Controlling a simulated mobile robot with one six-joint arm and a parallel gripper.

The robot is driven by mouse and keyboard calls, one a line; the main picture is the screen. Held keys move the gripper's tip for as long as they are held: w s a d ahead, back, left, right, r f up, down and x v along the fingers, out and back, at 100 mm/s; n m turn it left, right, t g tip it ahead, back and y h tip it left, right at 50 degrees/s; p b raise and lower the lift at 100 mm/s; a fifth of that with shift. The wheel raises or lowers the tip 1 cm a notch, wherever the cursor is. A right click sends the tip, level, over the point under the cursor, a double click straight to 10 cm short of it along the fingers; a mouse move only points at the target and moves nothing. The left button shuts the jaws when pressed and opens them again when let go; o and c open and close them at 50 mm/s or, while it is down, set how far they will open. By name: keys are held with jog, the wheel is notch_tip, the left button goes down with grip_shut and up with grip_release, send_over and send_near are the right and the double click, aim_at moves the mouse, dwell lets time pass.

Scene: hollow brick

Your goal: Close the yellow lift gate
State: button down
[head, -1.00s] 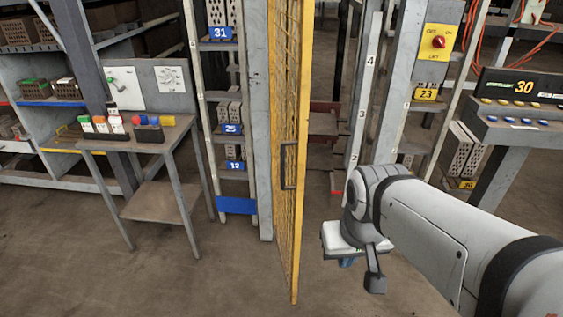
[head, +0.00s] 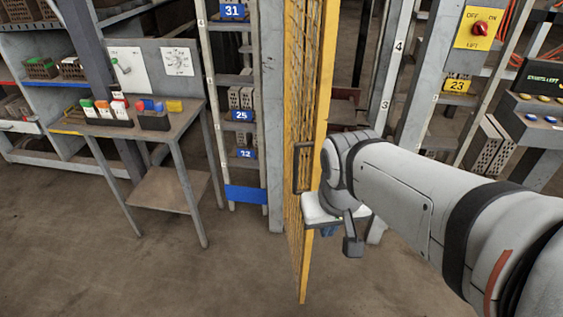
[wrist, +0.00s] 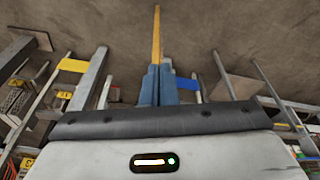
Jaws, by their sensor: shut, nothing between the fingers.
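The yellow lift gate (head: 316,150) stands swung out toward me in the head view, seen nearly edge-on, with mesh on its left face. Its dark handle (head: 297,168) is on that face near the free edge. My gripper (head: 328,231) is at the right side of the gate, low beside its edge, mostly hidden behind my wrist. In the wrist view, the blue fingers (wrist: 158,84) are together and empty, and the yellow gate edge (wrist: 156,35) runs just beyond their tips. I cannot tell whether they touch it.
A grey post (head: 272,120) stands left of the gate and another post (head: 398,90) right of the opening. A yellow switch panel (head: 480,28) is at upper right. A small table (head: 150,120) with coloured blocks stands left. The floor in front is clear.

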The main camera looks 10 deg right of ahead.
jog(key=w+a+f+m+t+h+b, duration=0.1)
jog(key=w+a+f+h+b, duration=0.2)
jog(key=w+a+f+b, duration=0.35)
jog(key=w+a+f+m+t+h+b, duration=0.1)
jog(key=w+a+f+h+b, duration=0.2)
jog(key=w+f+b, duration=0.6)
jog(key=w+d+f, duration=0.4)
jog(key=d+f, duration=0.2)
jog(key=d, duration=0.3)
jog(key=shift+f, duration=0.35)
